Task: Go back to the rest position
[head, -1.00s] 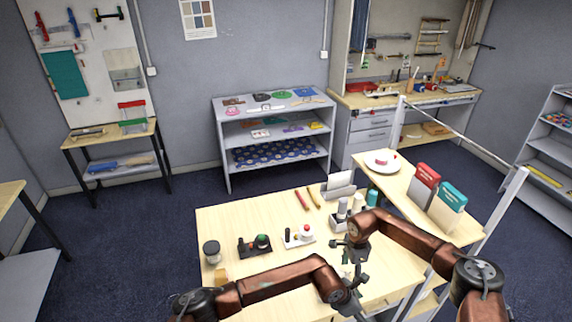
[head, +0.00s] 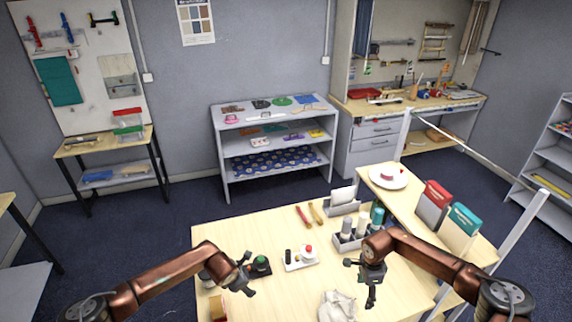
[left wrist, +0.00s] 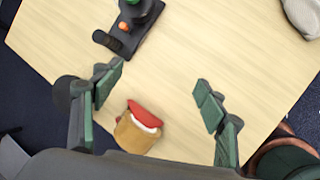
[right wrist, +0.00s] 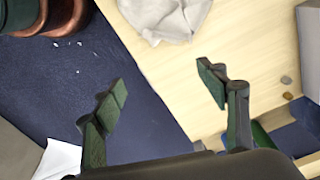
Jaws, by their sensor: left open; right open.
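My left gripper (head: 246,273) is over the left part of the wooden table (head: 215,240), beside a dark block with a green knob (head: 261,264). In the left wrist view its fingers (left wrist: 157,88) are apart and empty, with a tan and red object (left wrist: 138,127) on the table beyond them. My right gripper (head: 361,279) is above the table's right side. In the right wrist view its fingers (right wrist: 160,85) are apart with nothing between them, over the table edge and blue floor. A pale crumpled cloth (head: 338,306) lies on the table between the arms.
A white block with a red knob (head: 301,257), red and yellow tools (head: 303,217) and a holder with bottles (head: 350,238) stand on the table. A side table with a white plate (head: 389,177) and red and teal boxes (head: 433,204) is at the right.

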